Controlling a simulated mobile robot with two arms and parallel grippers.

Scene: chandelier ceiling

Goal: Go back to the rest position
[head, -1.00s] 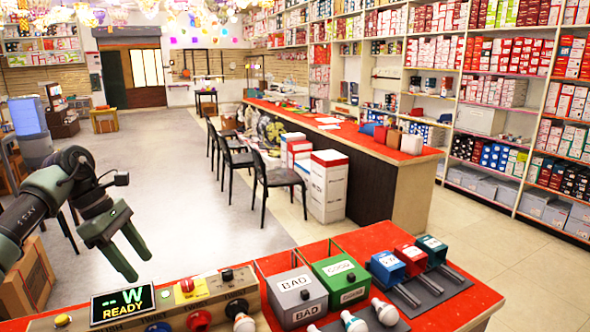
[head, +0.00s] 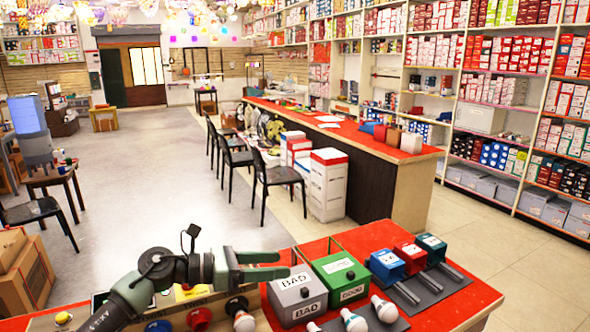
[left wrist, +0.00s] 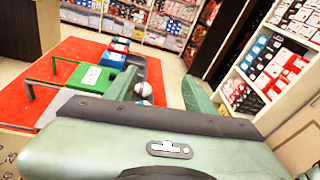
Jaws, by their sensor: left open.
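My left gripper (head: 266,266) is in the head view, open and empty, with its fingers pointing right. It is above the back left of the red table (head: 335,238), close to the grey BAD box (head: 297,296) in the picture. The green GOOD box (head: 341,279) stands to the right of the grey box. In the left wrist view my left gripper's fingers (left wrist: 165,90) are spread, with the green box (left wrist: 92,78) beyond them. My right gripper is in neither view.
Blue (head: 387,266), red (head: 411,257) and teal (head: 431,249) boxes stand to the right on dark mats. My left arm partly covers the row of buttons. The floor (head: 170,150) behind the table is open.

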